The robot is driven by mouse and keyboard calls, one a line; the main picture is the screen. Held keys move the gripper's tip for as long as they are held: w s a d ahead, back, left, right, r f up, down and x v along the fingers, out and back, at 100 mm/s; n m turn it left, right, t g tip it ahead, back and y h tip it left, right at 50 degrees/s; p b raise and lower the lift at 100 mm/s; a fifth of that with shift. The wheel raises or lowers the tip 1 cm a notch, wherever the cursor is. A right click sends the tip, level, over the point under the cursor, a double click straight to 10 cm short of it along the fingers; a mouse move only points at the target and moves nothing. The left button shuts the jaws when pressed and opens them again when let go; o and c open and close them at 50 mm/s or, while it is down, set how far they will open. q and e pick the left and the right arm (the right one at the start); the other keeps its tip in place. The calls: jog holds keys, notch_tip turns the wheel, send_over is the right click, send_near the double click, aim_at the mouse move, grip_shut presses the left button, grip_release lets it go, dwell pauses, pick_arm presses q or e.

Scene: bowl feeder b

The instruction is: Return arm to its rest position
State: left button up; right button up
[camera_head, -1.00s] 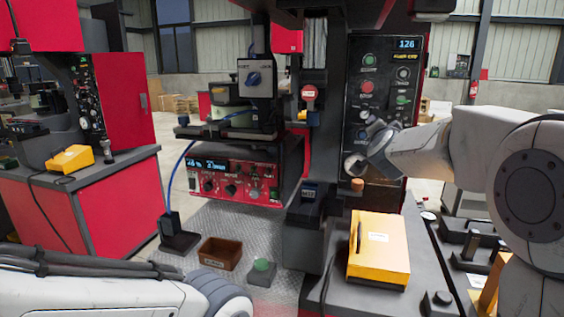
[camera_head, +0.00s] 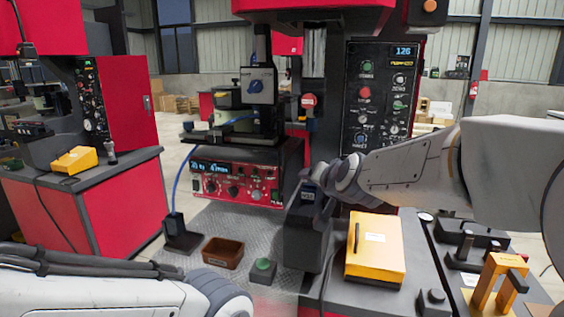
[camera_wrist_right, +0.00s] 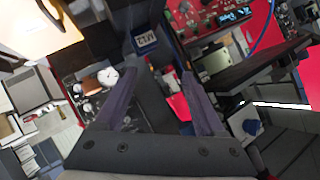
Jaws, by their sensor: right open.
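My right arm (camera_head: 430,170) reaches in from the right in the head view. Its wrist and gripper (camera_head: 322,182) are in front of the machine column, just above a dark block with a small label. In the right wrist view my right gripper (camera_wrist_right: 160,75) has its two dark fingers spread apart with nothing held between them. My left arm (camera_head: 90,285) lies across the lower left of the head view, and its gripper is out of the picture.
The black control panel (camera_head: 382,95) stands behind the right arm. A yellow box (camera_head: 375,255) sits below it. A red feeder controller (camera_head: 236,183), a brown bin (camera_head: 223,252) and a green button (camera_head: 263,266) are to the left. A yellow stand (camera_head: 500,278) is at the right.

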jog(key=s+a+f+n+g+y+p, duration=0.1)
jog(key=s+a+f+n+g, duration=0.15)
jog(key=s, duration=0.25)
jog(key=s+a+f+n+g+y, duration=0.1)
jog(key=s+a+f+n+g, duration=0.1)
jog(key=s+a, duration=0.25)
jog(key=s+d+f+n+g+h+p, duration=0.1)
jog(key=s+f+n+g, duration=0.1)
jog(key=s, duration=0.7)
jog(key=s+d+f+n+g+h+p, duration=0.1)
jog(key=s+f+n+g, duration=0.2)
jog(key=s, duration=0.6)
jog(key=s+d+f+n+g+h+p, duration=0.1)
jog(key=s+d+f+n+g, duration=0.1)
jog(key=s, duration=0.7)
notch_tip(320, 180, down, 2)
jog(key=shift+s+f+n+g, duration=0.25)
jog(key=shift+n+g, duration=0.1)
jog(key=shift+g, duration=0.3)
